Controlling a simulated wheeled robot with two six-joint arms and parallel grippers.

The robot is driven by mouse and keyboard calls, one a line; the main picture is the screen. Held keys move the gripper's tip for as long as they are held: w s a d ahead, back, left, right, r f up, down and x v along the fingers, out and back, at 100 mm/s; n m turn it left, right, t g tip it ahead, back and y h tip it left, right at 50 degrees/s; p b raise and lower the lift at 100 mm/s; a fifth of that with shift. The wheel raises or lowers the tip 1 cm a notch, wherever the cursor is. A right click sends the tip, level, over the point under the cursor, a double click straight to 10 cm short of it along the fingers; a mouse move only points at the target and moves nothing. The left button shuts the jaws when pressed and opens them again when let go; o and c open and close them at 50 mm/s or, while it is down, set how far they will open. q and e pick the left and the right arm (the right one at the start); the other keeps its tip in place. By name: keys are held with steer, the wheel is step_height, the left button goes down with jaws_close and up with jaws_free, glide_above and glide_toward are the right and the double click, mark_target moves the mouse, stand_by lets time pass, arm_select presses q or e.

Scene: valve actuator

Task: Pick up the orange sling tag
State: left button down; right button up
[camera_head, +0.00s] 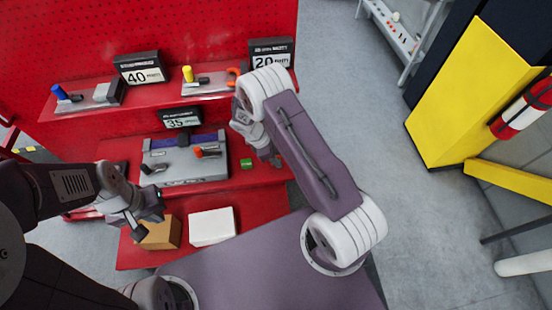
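Two orange items show. A curved orange piece (233,71) is on the upper red shelf by the "20" sign, partly hidden behind my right arm. A small orange part (199,152) sits on the grey case on the middle shelf. I cannot tell which, if either, is the sling tag. My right gripper (270,157) points down near the right end of the middle shelf, apart from both orange items. My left gripper (140,222) is low at the left, beside a brown box. Both grippers are small and dark, so their openings are unclear.
The grey case (183,172) and a small green item (246,163) are on the middle shelf. A brown box (162,234) and a white box (212,227) are on the lower shelf. Signs (142,70) stand on the upper shelf. Open floor (360,110) lies to the right.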

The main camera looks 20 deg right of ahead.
steer(key=c, duration=0.5)
steer(key=shift+a, duration=0.1)
jaws_close()
steer(key=shift+r, duration=0.25)
steer(key=r+b, duration=0.1)
steer(key=r, duration=0.1)
steer(key=s+r+b, duration=0.1)
steer(key=r, duration=0.1)
steer(key=s+a+r+b, duration=0.1)
steer(key=s+r+b, duration=0.1)
steer(key=s+r, duration=0.4)
steer(key=s, duration=0.4)
steer(key=shift+s+r, duration=0.3)
steer(key=shift+s, duration=0.1)
steer(key=shift+w+f, duration=0.1)
steer(key=shift+w, duration=0.05)
